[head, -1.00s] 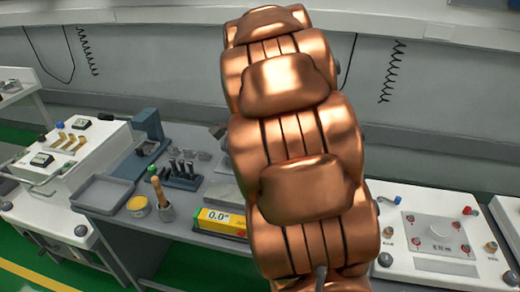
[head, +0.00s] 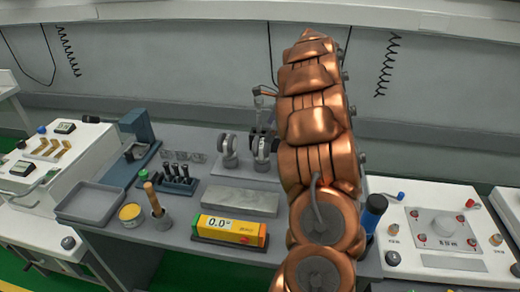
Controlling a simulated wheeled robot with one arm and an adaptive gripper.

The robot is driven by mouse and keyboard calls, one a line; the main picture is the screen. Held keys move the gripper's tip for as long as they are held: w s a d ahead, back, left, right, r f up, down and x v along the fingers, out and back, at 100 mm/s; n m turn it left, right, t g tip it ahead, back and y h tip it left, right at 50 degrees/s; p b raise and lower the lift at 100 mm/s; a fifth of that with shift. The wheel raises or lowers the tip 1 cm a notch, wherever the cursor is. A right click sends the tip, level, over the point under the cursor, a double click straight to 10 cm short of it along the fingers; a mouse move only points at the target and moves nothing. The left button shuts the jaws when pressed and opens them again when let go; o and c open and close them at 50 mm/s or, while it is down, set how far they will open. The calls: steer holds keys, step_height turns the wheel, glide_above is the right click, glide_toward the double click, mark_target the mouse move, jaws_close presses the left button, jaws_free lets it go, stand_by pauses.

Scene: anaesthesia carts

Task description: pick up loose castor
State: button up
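Two grey castors stand side by side at the back of the grey bench in the head view, a left one (head: 229,152) and a right one (head: 262,153). I cannot tell which is the loose one. My gripper (head: 264,128) is small and dark, beyond my copper arm, right over the right castor. It overlaps the top of that castor in the picture. My fingers are too small and too hidden to show whether they are open or touch it.
A grey slab (head: 240,200) and a yellow level reading 0.0° (head: 230,232) lie before the castors. Left are a tool rack (head: 176,182), brush pot (head: 160,219), yellow tin (head: 131,214) and grey tray (head: 88,204).

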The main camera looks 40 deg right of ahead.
mark_target(262, 144)
steer(key=shift+x, duration=0.8)
steer(key=shift+p+x, duration=0.3)
steer(key=shift+x, duration=2.3)
steer(key=shift+s+a, duration=0.15)
steer(key=shift+a, duration=0.05)
steer(key=shift+c, duration=0.3)
steer(key=c, duration=1)
